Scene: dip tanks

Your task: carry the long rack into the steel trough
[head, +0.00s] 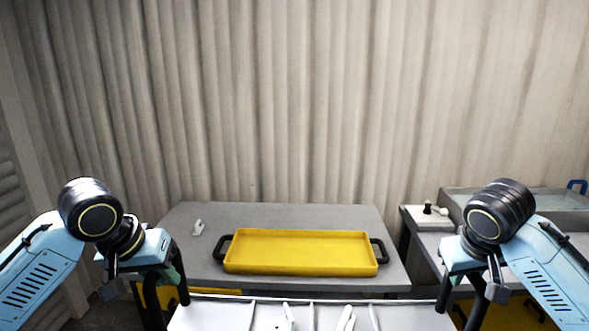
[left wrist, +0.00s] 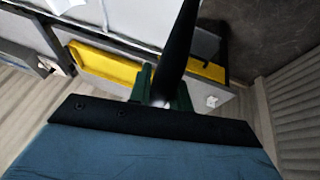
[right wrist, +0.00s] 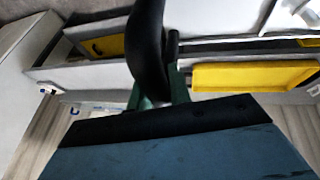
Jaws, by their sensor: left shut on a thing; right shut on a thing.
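The long rack (head: 230,316) is a white tray with thin dividers and a few white pieces in it, low in the head view; its near part is cut off. Black upright handles stand at its two ends. My left gripper (head: 172,272) is shut on the left handle, which crosses the left wrist view (left wrist: 178,50). My right gripper (head: 468,275) is shut on the right handle, also in the right wrist view (right wrist: 148,50). The rack hangs level between them, before the table. A grey trough (head: 548,203), seemingly the steel one, is at the back right.
A yellow tray (head: 300,252) with black side handles lies on the grey table (head: 290,215) ahead. A small white piece (head: 198,228) lies at that table's left. A white block with a black knob (head: 428,211) is beside the trough. A pale corrugated wall stands behind.

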